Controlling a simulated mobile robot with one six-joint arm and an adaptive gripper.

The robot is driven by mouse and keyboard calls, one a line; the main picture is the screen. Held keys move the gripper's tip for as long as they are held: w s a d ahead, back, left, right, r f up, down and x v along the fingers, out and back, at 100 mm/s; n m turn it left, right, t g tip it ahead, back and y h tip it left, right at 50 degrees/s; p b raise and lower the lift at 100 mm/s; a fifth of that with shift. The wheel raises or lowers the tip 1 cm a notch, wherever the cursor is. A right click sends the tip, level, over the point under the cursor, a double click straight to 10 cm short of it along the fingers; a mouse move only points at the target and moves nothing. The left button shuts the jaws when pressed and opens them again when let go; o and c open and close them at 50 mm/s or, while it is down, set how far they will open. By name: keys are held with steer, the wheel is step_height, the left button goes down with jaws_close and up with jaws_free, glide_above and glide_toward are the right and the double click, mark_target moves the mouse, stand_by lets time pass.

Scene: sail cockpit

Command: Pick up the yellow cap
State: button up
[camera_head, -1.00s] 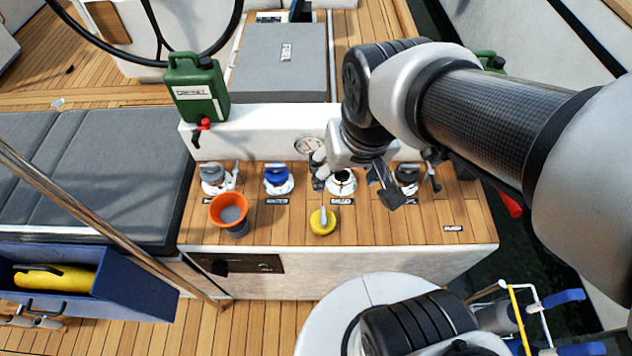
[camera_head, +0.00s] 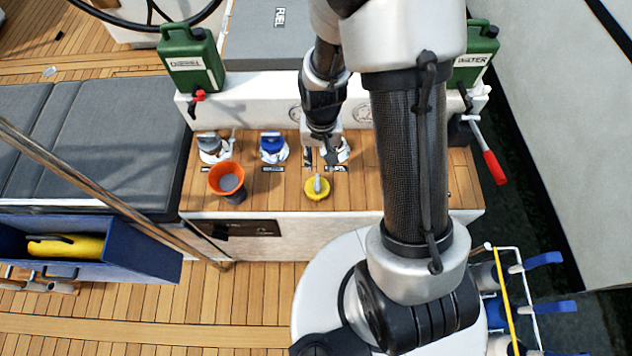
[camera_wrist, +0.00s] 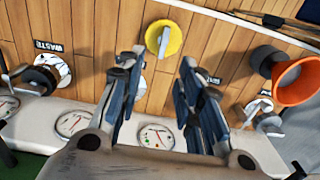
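The yellow cap (camera_head: 317,187) lies on the wooden console top near its front edge, with a pale upright grip across it. It also shows in the wrist view (camera_wrist: 163,38), at the top centre, beyond the fingertips. My gripper (camera_head: 328,157) is above the console, behind the cap in the head view and apart from it. In the wrist view my gripper (camera_wrist: 160,62) is open, its two fingers spread with nothing between them, the cap lined up roughly with the gap. A white deck fitting (camera_head: 343,150) beside my gripper is partly hidden by it.
An orange funnel (camera_head: 226,180) stands left of the cap. A blue-capped fitting (camera_head: 272,147) and a grey-capped fitting (camera_head: 211,147) are behind it. Green jerrycans (camera_head: 191,62) stand at the back. A red-handled lever (camera_head: 493,165) is at the right. My arm hides the console's right part.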

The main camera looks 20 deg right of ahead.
steer(key=b, duration=0.2)
glide_above(317, 182)
steer(key=f, duration=0.8)
steer(key=shift+d+f, duration=0.15)
steer(key=shift+d, duration=0.15)
steer(key=f, duration=0.1)
steer(key=f+b, duration=0.1)
steer(key=f, duration=0.1)
steer(key=f+b, duration=0.1)
steer(key=f, duration=0.1)
steer(key=shift+a+f, duration=0.15)
steer(key=shift+a, duration=0.15)
steer(key=shift+c, duration=0.5)
jaws_close()
